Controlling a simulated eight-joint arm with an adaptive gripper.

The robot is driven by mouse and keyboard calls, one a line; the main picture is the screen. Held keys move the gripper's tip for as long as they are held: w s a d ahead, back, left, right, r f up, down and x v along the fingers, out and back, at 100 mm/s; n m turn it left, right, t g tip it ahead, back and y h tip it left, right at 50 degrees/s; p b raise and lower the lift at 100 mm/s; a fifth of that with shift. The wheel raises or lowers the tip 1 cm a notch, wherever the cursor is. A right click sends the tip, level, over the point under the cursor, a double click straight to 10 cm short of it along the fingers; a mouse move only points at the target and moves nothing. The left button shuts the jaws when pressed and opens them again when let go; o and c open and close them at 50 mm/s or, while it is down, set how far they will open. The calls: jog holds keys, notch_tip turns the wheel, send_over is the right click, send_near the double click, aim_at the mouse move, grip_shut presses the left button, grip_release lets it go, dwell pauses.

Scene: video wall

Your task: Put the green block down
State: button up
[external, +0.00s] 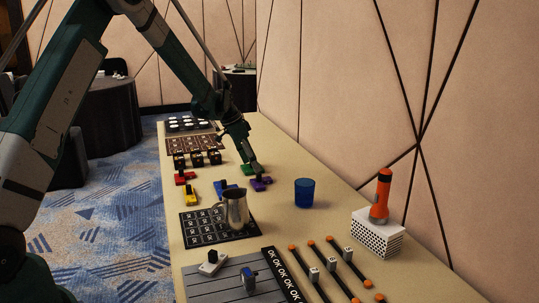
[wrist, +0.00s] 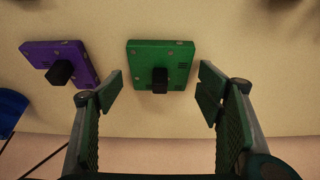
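The green block (wrist: 161,54) is a flat green square piece with a black knob (wrist: 160,80) on one side. It appears to rest on the table in the wrist view, near the top centre. My gripper (wrist: 160,92) is open, with its two green-padded fingers spread to the left and right of the knob and not touching it. In the external view the green block (external: 246,169) is partly hidden by my gripper (external: 257,173), which is low over the table beside the purple block (external: 261,184).
The purple block (wrist: 58,62) lies close to the left in the wrist view. A blue cup (external: 304,192), a metal pitcher (external: 235,208), a blue block (external: 221,188) and a yellow block (external: 190,195) stand nearby. An orange flashlight (external: 381,197) stands on a white perforated box (external: 378,236).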

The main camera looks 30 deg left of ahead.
jog(key=p+v, duration=0.2)
jog(key=v, duration=1)
jog(key=shift+r, duration=0.15)
dwell(0.3)
dwell(0.4)
